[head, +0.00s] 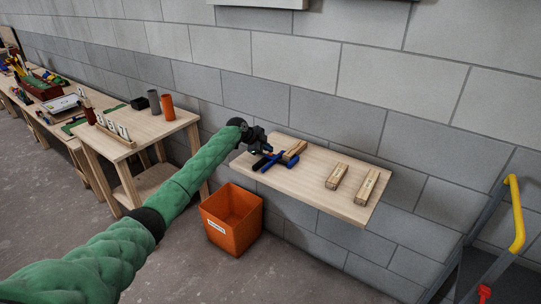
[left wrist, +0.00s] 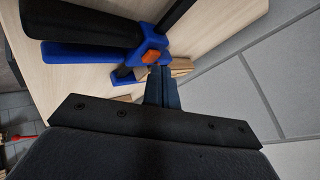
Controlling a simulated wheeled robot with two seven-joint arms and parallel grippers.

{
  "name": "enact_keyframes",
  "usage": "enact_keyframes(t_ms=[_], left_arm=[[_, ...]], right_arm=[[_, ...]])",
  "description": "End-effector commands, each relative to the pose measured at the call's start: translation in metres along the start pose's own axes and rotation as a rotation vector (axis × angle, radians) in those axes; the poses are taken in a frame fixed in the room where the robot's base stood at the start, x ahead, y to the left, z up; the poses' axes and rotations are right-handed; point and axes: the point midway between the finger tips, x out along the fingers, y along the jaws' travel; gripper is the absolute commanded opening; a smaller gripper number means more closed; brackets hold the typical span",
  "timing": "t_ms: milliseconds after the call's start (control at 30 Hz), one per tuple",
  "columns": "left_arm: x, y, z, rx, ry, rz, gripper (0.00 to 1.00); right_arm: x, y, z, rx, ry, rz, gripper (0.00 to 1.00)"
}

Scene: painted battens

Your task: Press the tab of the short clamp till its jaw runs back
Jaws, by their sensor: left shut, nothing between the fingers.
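The clamp (head: 277,160), blue with a black handle, lies at the left end of the wall shelf (head: 315,186), by a short wooden batten (head: 294,151). In the left wrist view the clamp's blue body (left wrist: 92,55) fills the upper left, with an orange tab (left wrist: 151,57) on its head. My left gripper (head: 265,149) is shut and empty over the clamp. Its closed fingertips (left wrist: 156,70) point at the head, close to the orange tab; I cannot tell whether they touch it. My right gripper is not in view.
Two more battens, one (head: 337,176) and another (head: 367,187), lie on the shelf's right half. An orange bin (head: 232,218) stands on the floor below left. A workbench (head: 150,136) is farther left. A ladder with a yellow rail (head: 516,215) stands at right.

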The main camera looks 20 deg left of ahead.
Motion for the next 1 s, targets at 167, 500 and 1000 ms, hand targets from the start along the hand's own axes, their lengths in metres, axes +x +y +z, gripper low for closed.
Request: enact_keyframes(t_ms=[167,500,1000], left_arm=[[0.0007,0.0006,0.0005,0.000,0.000,0.000,0.00],[0.0030,0.0023,0.0022,0.000,0.000,0.000,0.00],[0.0064,0.0048,0.0046,0.000,0.000,0.000,0.00]], right_arm=[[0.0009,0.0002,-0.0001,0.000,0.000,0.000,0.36],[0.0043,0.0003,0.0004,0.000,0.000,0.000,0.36],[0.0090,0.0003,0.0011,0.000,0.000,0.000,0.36]])
